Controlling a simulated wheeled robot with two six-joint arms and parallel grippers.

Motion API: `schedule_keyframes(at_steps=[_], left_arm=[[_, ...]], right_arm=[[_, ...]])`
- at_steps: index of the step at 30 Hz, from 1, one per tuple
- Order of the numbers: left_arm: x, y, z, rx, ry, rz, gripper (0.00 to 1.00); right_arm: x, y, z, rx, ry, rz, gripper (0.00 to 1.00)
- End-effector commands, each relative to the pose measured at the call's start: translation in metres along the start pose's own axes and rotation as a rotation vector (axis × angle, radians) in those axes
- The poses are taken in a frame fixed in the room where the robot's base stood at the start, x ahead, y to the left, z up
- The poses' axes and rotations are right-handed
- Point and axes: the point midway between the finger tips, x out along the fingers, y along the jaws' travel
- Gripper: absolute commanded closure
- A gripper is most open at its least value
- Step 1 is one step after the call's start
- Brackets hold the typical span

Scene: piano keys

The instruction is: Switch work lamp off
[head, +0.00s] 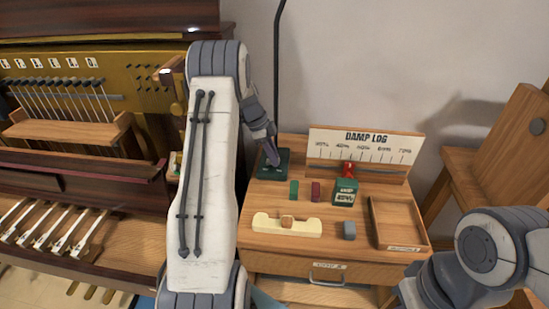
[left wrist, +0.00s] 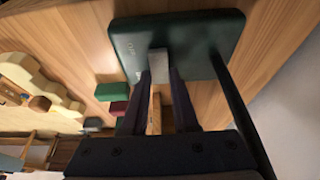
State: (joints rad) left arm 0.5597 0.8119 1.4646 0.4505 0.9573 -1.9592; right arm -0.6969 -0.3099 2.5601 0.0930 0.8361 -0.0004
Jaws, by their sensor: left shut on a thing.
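The work lamp's dark green base (head: 280,171) sits at the back left corner of the small wooden cabinet top. Its thin black pole (head: 277,60) rises out of the picture, so the lamp head is hidden. My left gripper (head: 272,160) reaches down onto the base. In the left wrist view, the base (left wrist: 205,40) lies under my left fingertips (left wrist: 160,80), which are shut on a small grey switch (left wrist: 159,62) on the base. The pole (left wrist: 238,105) passes close beside that gripper. My right gripper is out of view; only part of the right arm shows.
The cabinet top (head: 270,246) holds green and dark red blocks (head: 315,191), a green box (head: 345,192), a cream holder (head: 287,226), a grey cube (head: 349,230) and a tray (head: 396,247). A "DAMP LOG" board (head: 365,140) stands behind. An open piano (head: 70,175) is left.

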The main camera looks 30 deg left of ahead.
Motion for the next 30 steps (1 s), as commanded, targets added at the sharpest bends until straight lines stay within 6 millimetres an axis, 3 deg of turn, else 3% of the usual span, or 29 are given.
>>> schedule_keyframes(at_steps=[2, 3, 5, 6, 18, 25, 30], left_arm=[[0.000, 0.000, 0.000, 0.001, 0.000, 0.002, 1.00], [0.000, 0.000, 0.000, 0.001, -0.001, 0.002, 0.69], [0.000, 0.000, 0.000, 0.001, -0.001, 0.002, 0.46], [0.000, 0.000, 0.000, 0.001, -0.001, 0.001, 0.43], [-0.002, 0.000, -0.003, 0.000, -0.032, 0.003, 0.43], [0.000, 0.001, -0.010, 0.006, -0.206, 0.005, 0.43], [0.008, 0.000, -0.011, 0.008, -0.358, 0.001, 0.43]], right_arm=[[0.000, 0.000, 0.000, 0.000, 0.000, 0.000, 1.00], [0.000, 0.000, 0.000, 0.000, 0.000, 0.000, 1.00], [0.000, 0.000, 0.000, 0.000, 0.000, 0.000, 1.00], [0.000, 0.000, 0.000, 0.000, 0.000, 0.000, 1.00], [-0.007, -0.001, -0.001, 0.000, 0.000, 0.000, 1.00], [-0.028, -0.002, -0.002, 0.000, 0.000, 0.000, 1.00], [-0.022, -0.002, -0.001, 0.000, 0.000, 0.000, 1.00]])
